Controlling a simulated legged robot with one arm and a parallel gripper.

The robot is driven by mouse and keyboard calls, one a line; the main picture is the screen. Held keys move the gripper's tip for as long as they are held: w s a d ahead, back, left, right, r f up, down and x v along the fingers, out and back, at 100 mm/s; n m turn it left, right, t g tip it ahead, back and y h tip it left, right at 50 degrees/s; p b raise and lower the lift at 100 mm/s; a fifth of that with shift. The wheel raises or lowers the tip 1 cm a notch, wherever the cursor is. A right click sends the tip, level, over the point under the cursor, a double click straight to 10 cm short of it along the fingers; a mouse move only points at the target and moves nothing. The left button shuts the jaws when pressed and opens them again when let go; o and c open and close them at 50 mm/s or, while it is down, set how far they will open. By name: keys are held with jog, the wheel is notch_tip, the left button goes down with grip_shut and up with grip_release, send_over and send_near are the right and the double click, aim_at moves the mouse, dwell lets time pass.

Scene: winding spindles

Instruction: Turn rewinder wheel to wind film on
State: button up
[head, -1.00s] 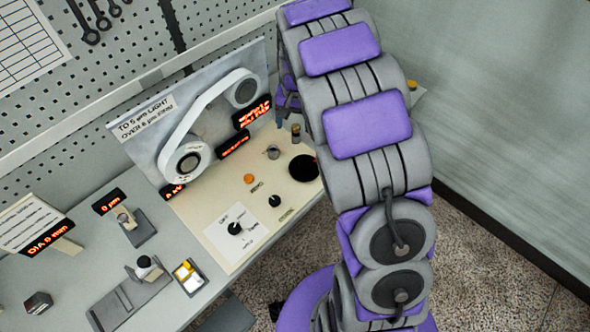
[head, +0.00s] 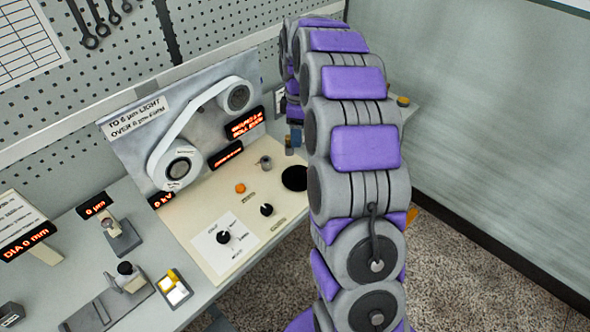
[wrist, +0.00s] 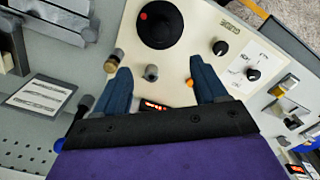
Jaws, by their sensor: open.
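A black round wheel (wrist: 165,22) with a red dot near its rim lies on the cream panel in the wrist view, beyond my fingertips. It also shows in the head view (head: 294,178), left of my arm. My gripper (wrist: 161,66) is open, its two blue fingers spread over the panel and apart from the wheel. A small grey knob (wrist: 152,73) shows between the fingers; I cannot tell its height relative to them. White film runs between a lower spool (head: 180,168) and an upper spool (head: 235,95) on the upright plate. My arm hides most of my gripper in the head view.
The cream panel (head: 205,262) carries an orange button (head: 240,188) and black dials (head: 224,237). A brown-capped post (wrist: 113,60) stands beside my left-hand finger. Lit displays (head: 244,124) and a pegboard (head: 215,40) stand behind. Open floor (head: 450,270) lies right.

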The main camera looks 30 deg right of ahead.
aim_at(298, 169)
notch_tip(298, 169, down, 16)
jog(key=b, duration=0.3)
jog(key=c, duration=1.1)
jog(key=shift+o, duration=0.2)
jog(key=shift+r, duration=0.1)
